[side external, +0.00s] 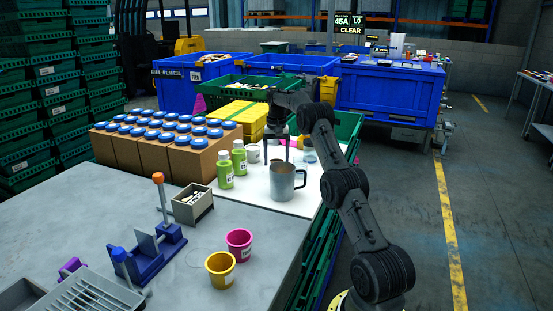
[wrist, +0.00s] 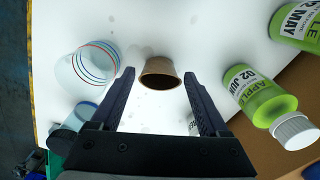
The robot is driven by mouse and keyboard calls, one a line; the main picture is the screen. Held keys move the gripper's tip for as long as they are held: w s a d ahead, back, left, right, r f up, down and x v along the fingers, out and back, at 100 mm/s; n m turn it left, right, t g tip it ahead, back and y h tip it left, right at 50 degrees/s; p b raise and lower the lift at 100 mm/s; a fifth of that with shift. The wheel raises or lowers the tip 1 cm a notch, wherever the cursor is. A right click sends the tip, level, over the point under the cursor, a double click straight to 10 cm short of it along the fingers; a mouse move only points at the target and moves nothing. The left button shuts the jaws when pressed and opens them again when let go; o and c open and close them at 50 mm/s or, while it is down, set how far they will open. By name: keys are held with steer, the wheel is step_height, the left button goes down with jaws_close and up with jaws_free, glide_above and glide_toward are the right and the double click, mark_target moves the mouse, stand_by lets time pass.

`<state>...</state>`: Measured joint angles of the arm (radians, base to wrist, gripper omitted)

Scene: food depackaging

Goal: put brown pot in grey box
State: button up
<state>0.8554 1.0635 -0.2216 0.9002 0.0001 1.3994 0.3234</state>
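The brown pot (wrist: 160,72) shows in the wrist view, on a white surface, its dark opening facing the camera. My gripper (wrist: 159,75) is open, with one finger on each side of the pot and a gap on both sides. In the side view my gripper (side external: 277,150) points down over the white sheet, behind the metal mug (side external: 283,184). The pot is mostly or fully hidden there by the mug and fingers. A small grey box (side external: 193,213) with pale items inside stands on the grey table, left of the mug.
Two green bottles (side external: 225,170) stand left of my gripper. A clear striped cup (wrist: 92,66) is close to one finger. Brown cartons with blue-lidded jars (side external: 178,155) stand behind the grey box. Yellow (side external: 220,271) and pink (side external: 239,244) pots stand nearer the camera.

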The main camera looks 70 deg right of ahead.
mark_target(276, 160)
steer(key=shift+o, duration=0.3)
steer(key=shift+r, duration=0.1)
step_height(276, 160, up, 8)
steer(key=shift+f, duration=0.25)
steer(key=w+a+r+n+t+h, duration=0.1)
steer(key=a+r+n, duration=0.1)
steer(key=a+r, duration=0.65)
steer(key=w+a+r+n+t, duration=0.1)
steer(key=a+r+n, duration=0.3)
steer(key=a, duration=0.8)
steer(key=s+a+f+n+t, duration=0.2)
steer(key=s+a+n, duration=0.3)
steer(key=s+a, duration=1.4)
steer(key=a, duration=0.4)
steer(key=shift+s+f+n+t, duration=0.25)
steer(key=shift+n+t, duration=0.15)
steer(key=shift+o, duration=0.4)
steer(key=s+a+f+n+y, duration=0.1)
steer(key=s+a+f, duration=0.1)
steer(key=s+f, duration=0.3)
steer(key=shift+s+a+f+n+t, duration=0.25)
steer(key=shift+s+n+t, duration=0.15)
steer(key=shift+s, duration=0.15)
